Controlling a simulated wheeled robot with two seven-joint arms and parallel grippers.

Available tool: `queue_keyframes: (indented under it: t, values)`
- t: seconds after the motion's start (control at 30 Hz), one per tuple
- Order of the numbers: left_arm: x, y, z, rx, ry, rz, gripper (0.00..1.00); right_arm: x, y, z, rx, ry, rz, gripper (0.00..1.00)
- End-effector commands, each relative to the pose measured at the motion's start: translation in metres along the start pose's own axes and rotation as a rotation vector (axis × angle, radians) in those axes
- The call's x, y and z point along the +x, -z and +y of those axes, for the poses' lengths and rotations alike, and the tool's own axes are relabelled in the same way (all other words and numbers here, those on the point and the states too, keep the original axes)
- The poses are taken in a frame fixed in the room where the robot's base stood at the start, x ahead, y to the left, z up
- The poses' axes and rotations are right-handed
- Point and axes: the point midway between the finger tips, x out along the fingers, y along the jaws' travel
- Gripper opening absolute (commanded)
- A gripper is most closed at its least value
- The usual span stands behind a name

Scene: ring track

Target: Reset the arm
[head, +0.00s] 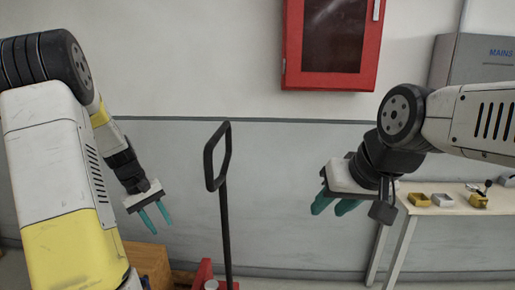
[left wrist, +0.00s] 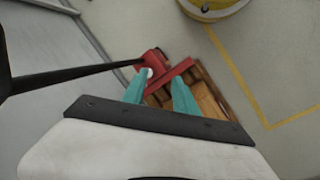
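My left gripper (head: 155,219) hangs at the left in the head view, its teal fingers pointing down and a little apart. In the left wrist view its two fingers (left wrist: 158,92) stand apart with nothing between them that I can see held. My right gripper (head: 333,207) is right of the middle in the head view, its teal fingers pointing down and to the left. Its fingers partly overlap from this angle, and I see nothing held in them.
A red pallet jack (left wrist: 155,62) with a tall black handle (head: 225,215) stands between my arms. A wooden pallet (head: 150,262) is below my left gripper. A white table (head: 430,207) with small yellow and grey parts is at right. A red cabinet (head: 332,79) hangs on the wall.

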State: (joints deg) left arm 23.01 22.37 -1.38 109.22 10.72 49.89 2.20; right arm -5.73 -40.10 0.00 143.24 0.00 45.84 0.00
Motion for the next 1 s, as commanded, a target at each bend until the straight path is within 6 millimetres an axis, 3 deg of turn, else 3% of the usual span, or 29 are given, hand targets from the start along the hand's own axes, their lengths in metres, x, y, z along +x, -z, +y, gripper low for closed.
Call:
queue_keyframes:
  t: [0.03,0.2,0.43,0.6,0.7,0.83,1.0]
  values:
    - [-0.024,-0.017,0.017,0.055,0.001,0.039,0.35,0.0,0.0,0.0,0.0,0.0,0.0,0.36]
    - [-0.079,-0.075,0.054,0.221,0.004,0.151,0.35,0.0,0.0,0.0,0.0,0.0,0.0,0.36]
    - [-0.13,-0.164,0.079,0.438,-0.009,0.305,0.35,0.0,0.0,0.0,0.0,0.0,0.0,0.36]
    - [-0.147,-0.222,0.079,0.581,-0.028,0.413,0.35,0.0,0.0,0.0,0.0,0.0,0.0,0.36]
    - [-0.151,-0.246,0.076,0.643,-0.04,0.461,0.35,0.0,0.0,0.0,0.0,0.0,0.0,0.36]
    - [-0.152,-0.263,0.072,0.69,-0.048,0.499,0.35,0.0,0.0,0.0,0.0,0.0,0.0,0.36]
    - [-0.152,-0.269,0.07,0.707,-0.051,0.513,0.35,0.0,0.0,0.0,0.0,0.0,0.0,0.36]
